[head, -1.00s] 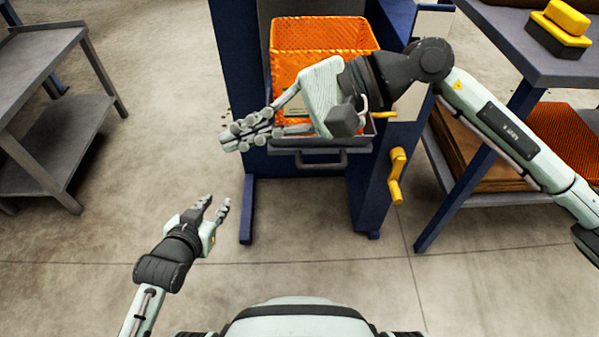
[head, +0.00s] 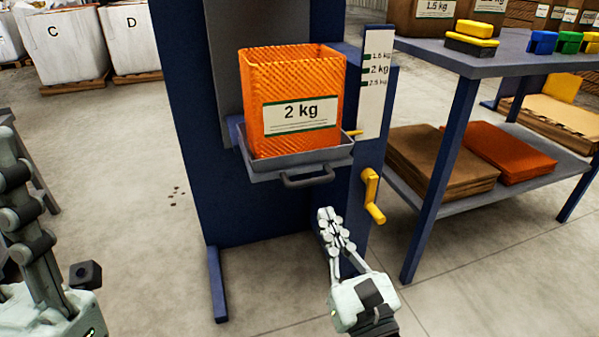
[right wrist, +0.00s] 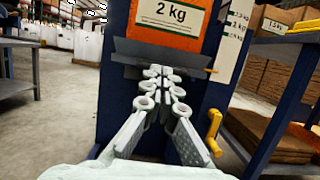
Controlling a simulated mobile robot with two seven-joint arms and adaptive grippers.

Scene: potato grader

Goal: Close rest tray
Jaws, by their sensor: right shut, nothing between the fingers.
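The rest tray (head: 258,172) is a shallow grey tray with a dark handle (head: 308,177) on its front. It sticks out from the blue grader frame (head: 190,150) and carries an orange 2 kg bag (head: 262,95). My right gripper (head: 327,213) is shut and empty, below and slightly right of the handle in the head view. In the right wrist view its fingertips (right wrist: 158,70) overlap the tray front (right wrist: 130,48), and they hide the handle. My left gripper (head: 15,175) is at the left edge, partly cut off; its opening is unclear.
A yellow crank (head: 372,195) sits on the frame's right post, close to my right gripper. A weight scale plate (head: 376,75) stands above it. A table (head: 500,62) with flat brown and orange stacks on its shelf is at right.

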